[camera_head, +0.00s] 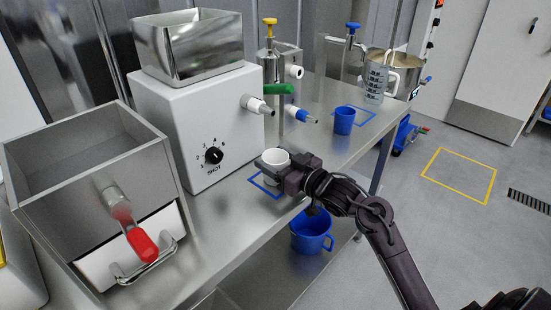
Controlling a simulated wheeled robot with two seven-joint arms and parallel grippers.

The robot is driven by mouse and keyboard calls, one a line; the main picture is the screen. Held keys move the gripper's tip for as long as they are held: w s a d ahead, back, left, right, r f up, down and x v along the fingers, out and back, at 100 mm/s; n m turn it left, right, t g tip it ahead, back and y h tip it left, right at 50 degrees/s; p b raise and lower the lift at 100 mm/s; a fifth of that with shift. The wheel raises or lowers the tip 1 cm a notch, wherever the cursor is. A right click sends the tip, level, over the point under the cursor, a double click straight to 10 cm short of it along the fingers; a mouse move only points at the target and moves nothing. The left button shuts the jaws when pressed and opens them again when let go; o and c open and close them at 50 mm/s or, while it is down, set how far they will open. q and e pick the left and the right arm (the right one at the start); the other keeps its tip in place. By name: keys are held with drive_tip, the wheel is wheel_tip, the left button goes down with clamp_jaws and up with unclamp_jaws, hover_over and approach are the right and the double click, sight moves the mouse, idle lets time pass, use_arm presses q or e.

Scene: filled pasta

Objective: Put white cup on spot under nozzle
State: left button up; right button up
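The white cup (276,156) is at the blue square outline (257,185) on the metal table, in front of the white dosing machine. My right gripper (272,166) is at the cup and appears shut on it, with a dark finger across its near side. The cup looks upright; the gripper hides most of its lower part, so I cannot tell whether its base touches the table. The machine's nozzle (257,105) points out to the right, above the cup and a little behind it. My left gripper is not in view.
A blue cup (344,121) stands in another blue outline further back, near a clear measuring jug (376,84). A hopper box with a red handle (141,243) stands at front left. A blue bucket (311,232) is on the lower shelf.

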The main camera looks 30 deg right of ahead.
drive_tip(key=shift+o, duration=1.4)
drive_tip(key=shift+r, duration=0.15)
drive_tip(key=v, duration=1.2)
drive_tip(key=shift+b, duration=0.45)
